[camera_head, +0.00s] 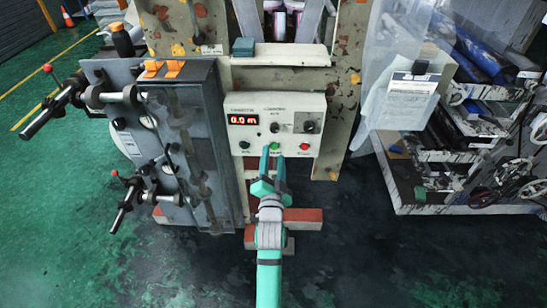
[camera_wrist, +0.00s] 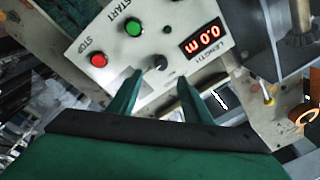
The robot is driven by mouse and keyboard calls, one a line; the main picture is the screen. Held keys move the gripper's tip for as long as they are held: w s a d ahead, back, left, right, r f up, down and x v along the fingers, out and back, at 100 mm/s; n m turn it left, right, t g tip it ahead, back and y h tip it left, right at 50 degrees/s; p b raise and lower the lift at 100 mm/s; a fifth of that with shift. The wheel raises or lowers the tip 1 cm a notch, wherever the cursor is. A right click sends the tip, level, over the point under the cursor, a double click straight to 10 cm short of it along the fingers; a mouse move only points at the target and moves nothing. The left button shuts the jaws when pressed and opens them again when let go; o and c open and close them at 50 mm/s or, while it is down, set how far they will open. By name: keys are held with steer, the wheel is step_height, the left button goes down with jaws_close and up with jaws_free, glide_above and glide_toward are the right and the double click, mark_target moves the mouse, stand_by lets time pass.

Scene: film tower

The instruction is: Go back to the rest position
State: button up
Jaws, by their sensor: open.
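My gripper (camera_head: 272,158) is open and empty, with its two green fingers pointing at the control panel (camera_head: 237,104) of the film machine. In the head view the fingertips overlap the lower part of the panel, near the green button (camera_head: 275,146). The wrist view shows my gripper (camera_wrist: 158,82) with its fingers apart below the panel face. There the green button (camera_wrist: 133,28) and the red button (camera_wrist: 99,60) lie beyond the fingertips, along with a black knob (camera_wrist: 157,63). The red display (camera_head: 242,120) reads 0.0 m. I cannot tell whether a fingertip touches the panel.
A grey cabinet (camera_head: 215,165) with levers and red-tipped handles (camera_head: 48,69) stands left of my arm. Green floor (camera_head: 90,250) is clear at the lower left.

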steer(key=s+d+f+n+g, duration=0.1)
steer(key=s+d+f+n, duration=0.1)
steer(key=s+f, duration=0.5)
steer(key=s+d+f+n+y, duration=0.1)
steer(key=s+d+f+n, duration=0.15)
steer(key=s, duration=0.85)
steer(key=s+d+f+n+g, duration=0.1)
steer(key=s+f+n, duration=0.25)
steer(key=s, duration=0.45)
steer(key=s+a+r+g, duration=0.1)
steer(key=s, duration=1.1)
steer(key=s+a+r+n+h, duration=0.1)
steer(key=s+a, duration=0.1)
steer(key=s, duration=1)
steer(key=shift+a+g, duration=0.15)
steer(key=shift+g, duration=0.25)
steer(key=shift+s, duration=0.1)
steer(key=shift+c, duration=0.2)
